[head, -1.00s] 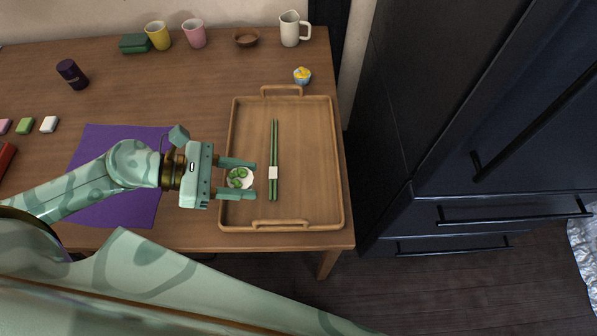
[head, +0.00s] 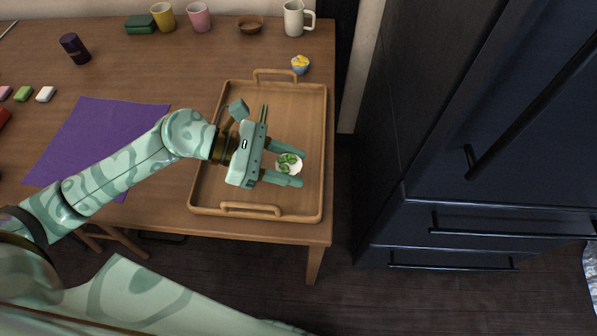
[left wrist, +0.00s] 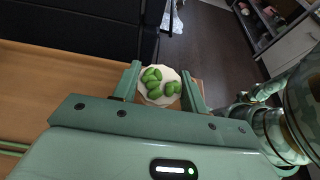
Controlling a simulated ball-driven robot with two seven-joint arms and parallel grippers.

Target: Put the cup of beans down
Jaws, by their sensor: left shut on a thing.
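The cup of beans (head: 289,161) is a small white cup with green beans in it, seen from above. It also shows in the left wrist view (left wrist: 152,98), between the fingers. My left gripper (head: 288,165) is shut on the cup, with one finger on each side. The cup is over the right part of the wooden tray (head: 322,130); whether its base touches the tray is hidden. Green chopsticks (head: 264,112) lie on the tray, mostly hidden behind my gripper. My right gripper is not in view.
A small blue and yellow cup (head: 300,65) stands behind the tray. A white pitcher (head: 294,19), brown bowl (head: 250,24), pink cup (head: 199,17) and yellow cup (head: 163,17) line the back. A purple mat (head: 80,140) lies left. Dark cabinets (head: 465,150) stand right.

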